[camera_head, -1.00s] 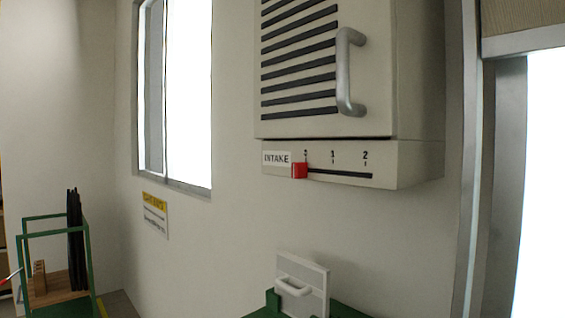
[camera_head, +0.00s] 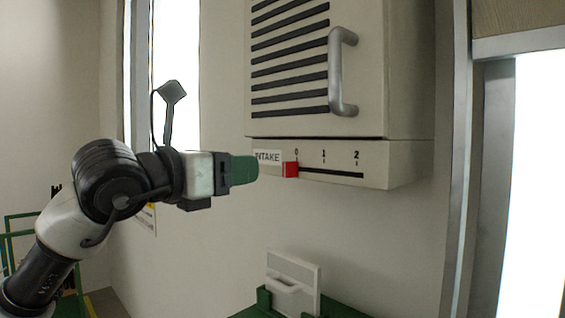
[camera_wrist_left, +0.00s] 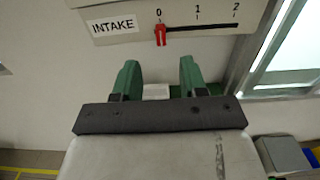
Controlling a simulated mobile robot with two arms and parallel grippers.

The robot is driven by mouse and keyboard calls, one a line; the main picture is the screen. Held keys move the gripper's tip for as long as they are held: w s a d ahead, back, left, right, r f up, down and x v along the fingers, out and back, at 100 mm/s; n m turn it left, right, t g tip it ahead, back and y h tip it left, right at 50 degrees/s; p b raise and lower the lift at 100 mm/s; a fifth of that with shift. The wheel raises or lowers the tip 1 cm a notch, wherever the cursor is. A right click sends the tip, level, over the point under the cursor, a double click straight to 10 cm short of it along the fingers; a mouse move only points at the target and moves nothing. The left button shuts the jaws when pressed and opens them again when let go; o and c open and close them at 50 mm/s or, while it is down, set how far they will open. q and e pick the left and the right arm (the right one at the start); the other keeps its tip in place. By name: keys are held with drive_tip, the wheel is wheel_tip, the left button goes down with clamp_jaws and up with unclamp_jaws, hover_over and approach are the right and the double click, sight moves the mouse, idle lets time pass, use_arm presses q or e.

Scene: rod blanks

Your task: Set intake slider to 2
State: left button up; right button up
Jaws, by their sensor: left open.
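The red intake slider knob (camera_head: 290,169) sits at the 0 mark, the left end of a dark slot (camera_head: 335,173) marked 0, 1 and 2. The slot is in the lower strip of a cream wall cabinet (camera_head: 400,160), beside an INTAKE label (camera_head: 267,156). My left gripper (camera_head: 250,169) points right, with its green fingers just left of the knob in the head view. In the left wrist view the open, empty fingers (camera_wrist_left: 157,75) point toward the strip, and the red knob (camera_wrist_left: 160,35) shows beyond them, apart from them. My right gripper is out of view.
A grey handle (camera_head: 342,75) sticks out from the cabinet door above the strip. A white panel with a handle (camera_head: 294,280) stands in a green holder below. A metal door frame (camera_head: 458,150) is at right.

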sight(285, 164)
use_arm(q)
drive_tip(key=p+x, duration=0.5)
drive_tip(key=x, duration=0.5)
drive_tip(key=shift+w+d+f, duration=0.1)
drive_tip(key=shift+w+d, duration=0.1)
clamp_jaws()
